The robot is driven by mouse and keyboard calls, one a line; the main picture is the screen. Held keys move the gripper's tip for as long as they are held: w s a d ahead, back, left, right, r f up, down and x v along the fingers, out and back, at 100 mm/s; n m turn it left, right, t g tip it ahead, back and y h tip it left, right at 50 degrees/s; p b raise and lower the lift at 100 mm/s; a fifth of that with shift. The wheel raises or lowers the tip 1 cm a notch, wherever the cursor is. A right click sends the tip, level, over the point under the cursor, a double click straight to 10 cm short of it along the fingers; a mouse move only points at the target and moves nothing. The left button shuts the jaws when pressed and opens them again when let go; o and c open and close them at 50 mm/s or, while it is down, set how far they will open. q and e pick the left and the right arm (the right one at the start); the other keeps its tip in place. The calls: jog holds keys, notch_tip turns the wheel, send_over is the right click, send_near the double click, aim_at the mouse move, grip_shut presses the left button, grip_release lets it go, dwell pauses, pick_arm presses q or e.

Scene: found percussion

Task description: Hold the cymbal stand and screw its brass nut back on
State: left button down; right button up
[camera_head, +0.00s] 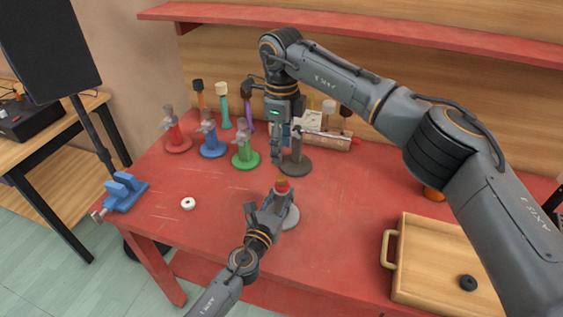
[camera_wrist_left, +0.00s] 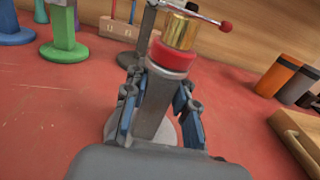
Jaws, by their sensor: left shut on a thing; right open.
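The cymbal stand is a grey post (camera_wrist_left: 157,98) on a round grey base (camera_head: 291,217), upright near the table's front edge. A red washer-like collar (camera_wrist_left: 172,57) sits on its top, with the brass nut (camera_wrist_left: 181,31) above it. The nut also shows in the head view (camera_head: 282,183); how far it is threaded I cannot tell. My left gripper (camera_head: 276,203) is shut on the post below the collar, with blue-padded fingers on both sides. My right gripper (camera_head: 283,146) is open and empty, pointing down above and slightly behind the nut, apart from it.
Red (camera_head: 177,140), blue (camera_head: 211,143), green (camera_head: 245,156) and dark grey (camera_head: 296,164) stands are behind, with mallets in a wooden rack (camera_head: 328,139). A blue vise (camera_head: 124,193) and white ring (camera_head: 188,203) are left. A wooden tray (camera_head: 425,262) holding a black ring is right.

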notch_tip(320, 180, up, 2)
jog(key=shift+r, duration=0.25)
pick_arm(q)
jog(key=c, duration=1)
grip_release()
jog(key=shift+s, duration=0.1)
jog(key=v, duration=1.2)
